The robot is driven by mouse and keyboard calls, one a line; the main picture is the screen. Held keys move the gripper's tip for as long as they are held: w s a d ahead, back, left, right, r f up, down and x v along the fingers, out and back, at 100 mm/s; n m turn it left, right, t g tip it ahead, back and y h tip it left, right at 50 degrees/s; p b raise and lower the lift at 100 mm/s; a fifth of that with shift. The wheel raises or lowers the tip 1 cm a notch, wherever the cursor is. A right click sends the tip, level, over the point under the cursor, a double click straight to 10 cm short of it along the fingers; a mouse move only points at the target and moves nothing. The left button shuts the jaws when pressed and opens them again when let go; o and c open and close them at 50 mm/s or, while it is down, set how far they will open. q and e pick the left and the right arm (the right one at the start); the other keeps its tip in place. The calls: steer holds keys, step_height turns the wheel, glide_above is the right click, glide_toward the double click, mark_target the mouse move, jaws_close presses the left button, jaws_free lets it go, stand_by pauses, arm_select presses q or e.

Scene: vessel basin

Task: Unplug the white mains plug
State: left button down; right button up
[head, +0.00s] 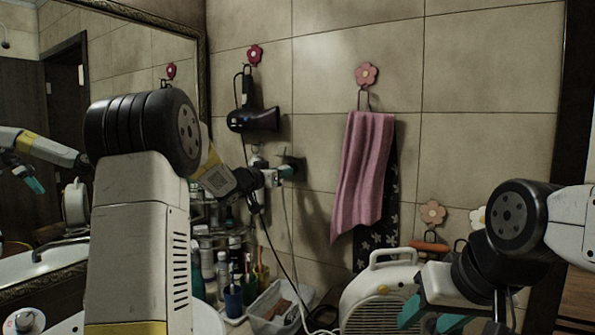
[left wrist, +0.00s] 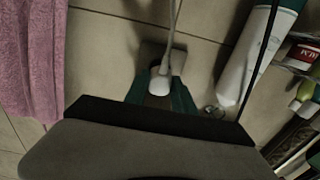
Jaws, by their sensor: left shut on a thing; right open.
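The white mains plug (left wrist: 159,84) shows in the left wrist view between the two teal fingertips, with its pale cord (left wrist: 171,35) running away from it. My left gripper (head: 284,172) is at the tiled wall in the head view, shut on the plug. The fingers hide most of the plug there. A dark wall socket plate (left wrist: 152,53) shows just behind the plug. I cannot tell whether the pins are in the socket. My right gripper (head: 431,317) is open and empty at the lower right, in front of a white heater.
A hair dryer (head: 254,119) hangs above my left gripper. A pink towel (head: 362,175) hangs to its right. Bottles (head: 222,270) and a white basket (head: 277,308) stand below. The white heater (head: 379,287) stands at lower right. Cords hang below the socket.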

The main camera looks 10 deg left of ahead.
arm_select(q)
steer(key=shift+v, duration=1)
